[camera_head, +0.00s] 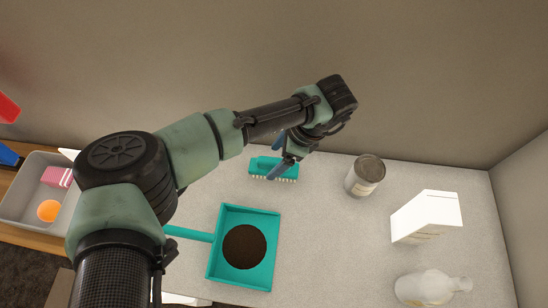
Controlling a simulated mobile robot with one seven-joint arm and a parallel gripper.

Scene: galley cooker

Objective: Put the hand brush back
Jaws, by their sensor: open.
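The hand brush (262,164) is teal with pale bristles along its near edge. It lies on the light grey worktop, behind the dustpan. My gripper (280,158) is over the brush, with its blue fingers open on either side of it. My wrist and fingers hide part of the brush, and I cannot tell whether the fingers touch it. The teal dustpan (213,262) lies nearer, with its handle pointing left. A round dark brown heap (244,246) lies in the pan.
A metal can (365,176), a white carton (428,216) and a pale bottle (428,288) stand on the worktop at the right. A grey tray (22,197) at the left holds a pink item (57,177) and an orange ball (48,210). Walls close the back and right.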

